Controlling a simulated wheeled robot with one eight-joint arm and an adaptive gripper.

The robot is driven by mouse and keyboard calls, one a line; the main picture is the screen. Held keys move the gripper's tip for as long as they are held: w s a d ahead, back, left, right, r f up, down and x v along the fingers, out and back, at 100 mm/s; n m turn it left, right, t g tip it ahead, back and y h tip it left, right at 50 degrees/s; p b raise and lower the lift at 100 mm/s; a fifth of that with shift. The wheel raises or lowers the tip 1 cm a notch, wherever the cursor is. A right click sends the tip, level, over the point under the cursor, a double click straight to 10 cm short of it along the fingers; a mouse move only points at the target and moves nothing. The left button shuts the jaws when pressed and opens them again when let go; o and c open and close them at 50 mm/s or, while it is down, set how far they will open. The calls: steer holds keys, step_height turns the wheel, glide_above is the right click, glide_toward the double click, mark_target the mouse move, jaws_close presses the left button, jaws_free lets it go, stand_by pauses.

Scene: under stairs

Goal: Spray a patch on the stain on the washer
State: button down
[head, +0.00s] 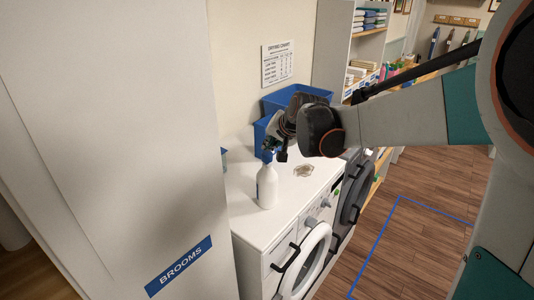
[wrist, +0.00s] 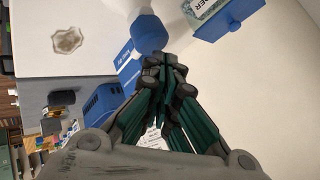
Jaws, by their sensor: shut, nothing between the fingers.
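A white spray bottle (head: 267,188) with a blue head stands upright on the washer (head: 246,218), near the brooms cabinet. In the wrist view its blue top (wrist: 149,33) is just beyond my fingertips. A brownish, irregular stain (head: 303,171) lies on the white top, right of the bottle; it also shows at upper left in the wrist view (wrist: 67,40). My gripper (wrist: 167,62) is shut and empty, its fingertips close to the bottle's blue head. In the head view my gripper (head: 274,150) is at the bottle's head; whether they touch I cannot tell.
Blue bins (head: 296,98) stand behind my wrist against the wall. A tall grey cabinet (head: 120,130) marked BROOMS closes off the left. A labelled blue-based box (wrist: 228,15) is near the bottle. Shelves (head: 368,20) stand at the back; wooden floor (head: 425,190) is clear at right.

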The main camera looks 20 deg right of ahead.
mark_target(270, 153)
steer(key=shift+f+b, duration=0.3)
steer(key=shift+f, duration=0.1)
stand_by(0.4)
steer(key=shift+r+p, duration=0.3)
steer(key=shift+r, duration=0.3)
step_height(270, 153, up, 6)
steer(key=p, duration=0.4)
stand_by(0.3)
steer(key=shift+f, duration=0.2)
stand_by(0.3)
